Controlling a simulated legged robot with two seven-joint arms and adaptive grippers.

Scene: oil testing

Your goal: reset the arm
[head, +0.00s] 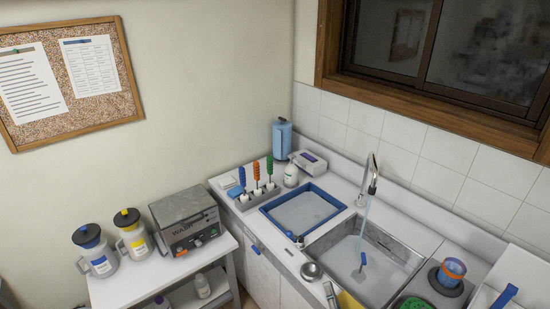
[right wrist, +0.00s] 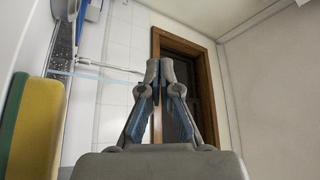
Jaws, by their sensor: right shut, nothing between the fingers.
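My right gripper (head: 330,287) shows small at the bottom edge of the head view, in front of the sink. In the right wrist view its fingers (right wrist: 152,72) meet at the tips, with nothing between them. A yellow and green sponge-like item (right wrist: 38,130) is at the left of that view, beside the gripper; its yellow part (head: 350,301) also shows in the head view. My left gripper is not in view.
The metal sink (head: 398,250) has water running from the tap (head: 371,175). A blue-rimmed tray (head: 275,203), a rack of colored brushes (head: 246,201) and a blue-orange cup (head: 450,272) stand around it. Jugs (head: 95,255) and a grey machine (head: 186,222) are on the left table.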

